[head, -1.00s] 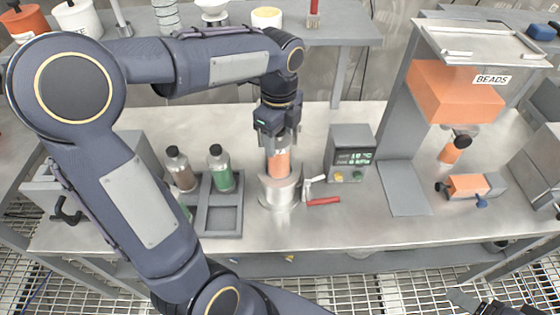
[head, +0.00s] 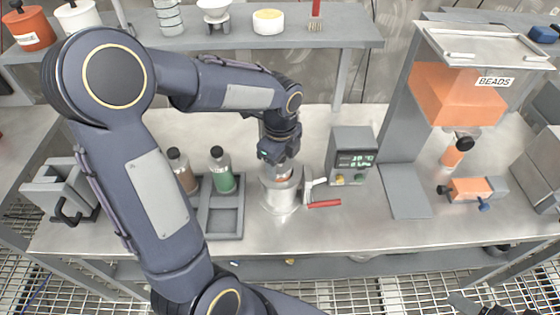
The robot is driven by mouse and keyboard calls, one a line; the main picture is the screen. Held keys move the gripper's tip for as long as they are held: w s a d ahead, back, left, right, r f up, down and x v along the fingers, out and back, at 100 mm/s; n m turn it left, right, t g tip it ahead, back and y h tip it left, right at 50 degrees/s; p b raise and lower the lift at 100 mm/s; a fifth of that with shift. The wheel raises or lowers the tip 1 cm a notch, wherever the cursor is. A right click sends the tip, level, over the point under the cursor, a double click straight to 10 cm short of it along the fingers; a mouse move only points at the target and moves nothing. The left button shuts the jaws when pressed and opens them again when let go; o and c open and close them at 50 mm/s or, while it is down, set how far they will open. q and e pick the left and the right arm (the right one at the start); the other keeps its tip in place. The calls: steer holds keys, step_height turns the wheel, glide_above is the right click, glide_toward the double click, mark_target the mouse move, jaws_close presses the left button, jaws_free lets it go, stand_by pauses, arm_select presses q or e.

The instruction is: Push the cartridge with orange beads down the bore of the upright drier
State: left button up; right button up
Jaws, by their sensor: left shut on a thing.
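The upright drier (head: 281,198) is a steel cylinder standing on the bench at the middle. The cartridge with orange beads (head: 284,171) is mostly down inside its bore, with only a small orange and clear part showing at the mouth. My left gripper (head: 280,158) is right above the drier's mouth, shut on the top of the cartridge. The fingertips and cartridge top are partly hidden by the gripper body. My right gripper (head: 478,304) shows only in part at the bottom right edge, away from the drier.
A red-handled clamp (head: 322,203) sits at the drier's right side, before a grey display box (head: 352,158). A rack (head: 226,221) with bottles, including a green one (head: 221,172), stands to the left. The orange bead hopper (head: 452,95) is at the right.

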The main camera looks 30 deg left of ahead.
arm_select(q)
steer(key=o, duration=1.6)
step_height(320, 180, up, 12)
steer(key=shift+p, duration=0.4)
steer(key=s+d+f+n+t+h, duration=0.1)
steer(key=s+n+t, duration=0.1)
steer(key=s+n, duration=0.3)
steer(key=s+d+f+n+t+h, duration=0.1)
steer(key=s+n, duration=0.5)
steer(key=n, duration=0.3)
steer(key=s+d+f+n+t+h, duration=0.1)
steer(key=s+d+f+n+t, duration=0.1)
steer(key=s+n, duration=0.4)
steer(key=shift+n+t+h, duration=0.3)
steer(key=shift+n+h, duration=0.1)
steer(key=shift+n, duration=0.1)
